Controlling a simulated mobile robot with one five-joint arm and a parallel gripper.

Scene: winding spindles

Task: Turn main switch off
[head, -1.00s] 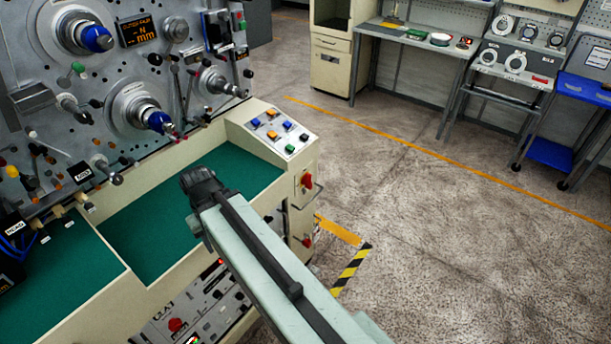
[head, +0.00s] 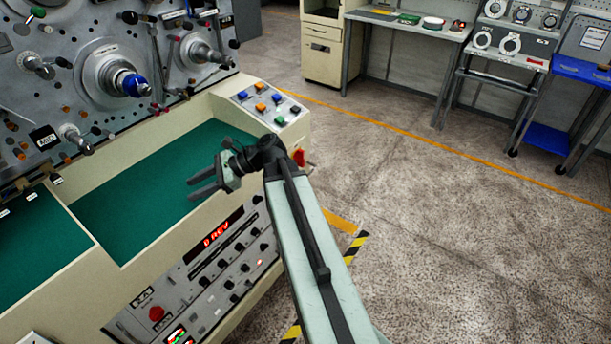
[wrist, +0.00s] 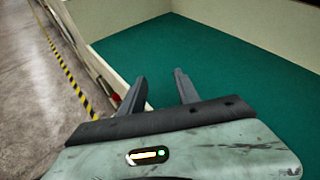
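A red rotary switch (head: 299,157) sits on the right end face of the cream winding machine, partly hidden behind my arm in the head view. I cannot read a label that marks it as the main switch. A small red part (wrist: 115,97) shows on the outer side of the machine in the wrist view. My gripper (head: 190,187) is open and empty, over the green tray near the machine's front edge. Its fingers point left, away from the red switch. In the wrist view the two fingers (wrist: 159,76) are apart with nothing between them.
A button box (head: 265,104) with coloured buttons stands behind my gripper. A control panel (head: 205,265) with a red knob (head: 156,313) is on the machine's front. Open floor (head: 440,250) lies to the right, with benches at the back.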

